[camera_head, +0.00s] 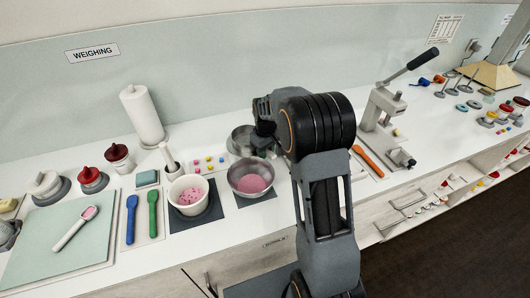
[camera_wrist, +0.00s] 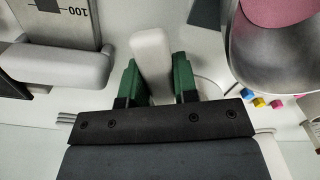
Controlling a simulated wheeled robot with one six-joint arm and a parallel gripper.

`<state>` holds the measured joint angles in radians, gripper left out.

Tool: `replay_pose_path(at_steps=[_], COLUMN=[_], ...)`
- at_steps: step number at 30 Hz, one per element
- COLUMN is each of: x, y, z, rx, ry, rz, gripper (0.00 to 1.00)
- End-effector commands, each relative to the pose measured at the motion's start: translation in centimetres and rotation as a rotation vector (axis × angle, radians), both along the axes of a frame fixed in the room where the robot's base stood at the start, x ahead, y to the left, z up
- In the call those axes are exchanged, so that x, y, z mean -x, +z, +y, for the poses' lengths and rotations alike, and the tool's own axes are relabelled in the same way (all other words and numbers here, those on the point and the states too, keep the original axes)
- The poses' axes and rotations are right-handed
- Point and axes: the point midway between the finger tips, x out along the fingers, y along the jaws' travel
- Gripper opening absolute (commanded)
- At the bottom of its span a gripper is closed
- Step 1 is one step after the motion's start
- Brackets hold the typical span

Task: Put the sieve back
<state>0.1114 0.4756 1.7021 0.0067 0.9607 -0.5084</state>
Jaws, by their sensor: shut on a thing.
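My gripper (camera_head: 262,142) is at the back of the counter, right of and behind the metal bowl with pink powder (camera_head: 250,179). In the wrist view my gripper (camera_wrist: 155,82) has its green fingers shut on a pale, straight handle (camera_wrist: 152,50). The sieve (camera_head: 238,141) appears as a round grey metal rim just left of my gripper, partly hidden by the arm and the bowl. How the handle joins it is not clear. The bowl's pink contents (camera_wrist: 275,10) show at the upper right of the wrist view.
A white mortar with pink contents (camera_head: 188,196) stands left of the bowl, with small coloured cubes (camera_head: 208,162) behind. A lever press (camera_head: 380,118) stands to the right of my arm. An orange tool (camera_head: 367,161) lies beside it. A paper roll (camera_head: 142,116) stands at the back left.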

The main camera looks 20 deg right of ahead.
Motion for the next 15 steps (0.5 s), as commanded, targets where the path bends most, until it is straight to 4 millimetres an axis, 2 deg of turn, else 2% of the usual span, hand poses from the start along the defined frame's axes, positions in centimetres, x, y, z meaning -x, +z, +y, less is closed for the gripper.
replay_pose_path(at_steps=[3, 13, 14, 15], x=[0.01, 0.01, 0.04, 0.04], y=[-0.73, -1.07, -1.13, -1.04], z=[0.02, 0.02, 0.02, 0.02], rx=[0.0, 0.0, 0.0, 0.0], ry=[0.0, 0.0, 0.0, 0.0], rz=[-0.002, -0.002, 0.0, 0.0], gripper=[0.0, 0.0, 0.28, 0.32])
